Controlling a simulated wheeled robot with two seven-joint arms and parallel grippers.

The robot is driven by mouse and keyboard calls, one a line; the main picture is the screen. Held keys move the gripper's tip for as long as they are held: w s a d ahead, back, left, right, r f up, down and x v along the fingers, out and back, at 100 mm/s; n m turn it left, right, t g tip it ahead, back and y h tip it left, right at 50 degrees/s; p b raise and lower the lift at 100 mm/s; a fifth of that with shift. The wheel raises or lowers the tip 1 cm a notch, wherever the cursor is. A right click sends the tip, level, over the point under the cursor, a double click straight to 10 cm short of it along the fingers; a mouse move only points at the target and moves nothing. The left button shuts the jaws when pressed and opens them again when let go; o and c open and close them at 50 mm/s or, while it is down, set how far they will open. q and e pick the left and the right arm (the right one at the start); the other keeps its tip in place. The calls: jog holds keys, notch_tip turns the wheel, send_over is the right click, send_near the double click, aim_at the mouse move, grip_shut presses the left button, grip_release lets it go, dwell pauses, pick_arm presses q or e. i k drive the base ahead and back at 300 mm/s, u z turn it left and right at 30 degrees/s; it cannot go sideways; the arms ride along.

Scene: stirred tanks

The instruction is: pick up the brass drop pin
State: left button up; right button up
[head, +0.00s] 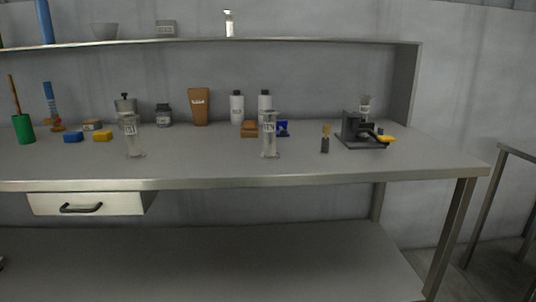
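A small upright piece with a brass-coloured top and a dark lower part (325,138) stands on the bench, right of centre. It looks like the brass drop pin, but it is too small to be sure. Nothing touches it. Neither of my grippers can be made out in the head view.
The grey bench (215,165) has free room around the pin. A clear cylinder (269,137) stands to its left and a dark stand (352,128) with a yellow part to its right. Another cylinder (134,137) stands further left. A shelf (300,41) runs above; a drawer (85,203) hangs below.

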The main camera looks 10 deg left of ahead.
aim_at(326, 126)
jog(key=z, duration=2.3)
jog(key=i, duration=1.45)
jog(key=u, duration=2.8)
